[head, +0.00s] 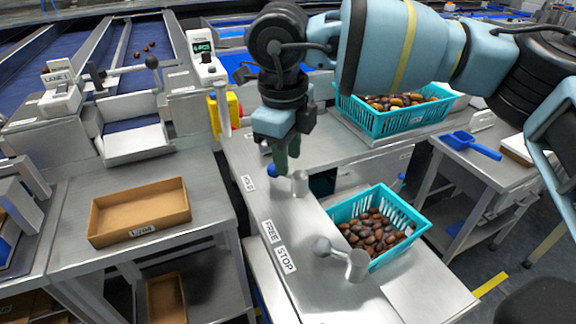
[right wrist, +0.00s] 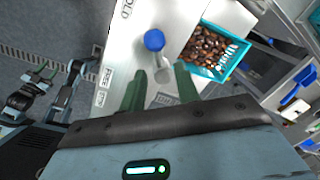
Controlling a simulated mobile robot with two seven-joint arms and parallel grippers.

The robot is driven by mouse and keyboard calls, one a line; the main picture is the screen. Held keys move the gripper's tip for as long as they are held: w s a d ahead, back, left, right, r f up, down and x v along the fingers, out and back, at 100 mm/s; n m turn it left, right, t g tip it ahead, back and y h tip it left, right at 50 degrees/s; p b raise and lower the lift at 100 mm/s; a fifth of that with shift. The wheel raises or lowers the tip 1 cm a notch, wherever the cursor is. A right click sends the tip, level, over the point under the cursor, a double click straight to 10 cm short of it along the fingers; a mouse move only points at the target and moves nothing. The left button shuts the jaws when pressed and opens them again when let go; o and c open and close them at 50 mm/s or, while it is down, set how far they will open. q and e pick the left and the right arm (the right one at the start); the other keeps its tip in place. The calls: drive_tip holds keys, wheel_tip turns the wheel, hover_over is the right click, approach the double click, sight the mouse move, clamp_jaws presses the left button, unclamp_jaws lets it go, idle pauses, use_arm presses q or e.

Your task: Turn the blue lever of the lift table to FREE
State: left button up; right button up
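The blue lever has a blue ball knob (head: 272,170) and a grey post (head: 300,184) on the steel lift table. Its knob points left, towards the HOLD label (head: 248,183). The FREE label (head: 270,231) lies nearer, beside the STOP label (head: 286,259). My right gripper (head: 285,160) is above the lever, pointing down.
A second lever with a grey ball knob (head: 322,247) stands near STOP. A turquoise crate (head: 408,215) of dates is right of the levers, another (head: 410,120) behind. A cardboard tray (head: 140,212) sits on the left bench. A yellow-sided device (head: 234,110) stands behind the lever.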

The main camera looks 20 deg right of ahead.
drive_tip(key=shift+w+d+f, duration=0.15)
drive_tip(key=shift+f, duration=1.65)
clamp_jaws()
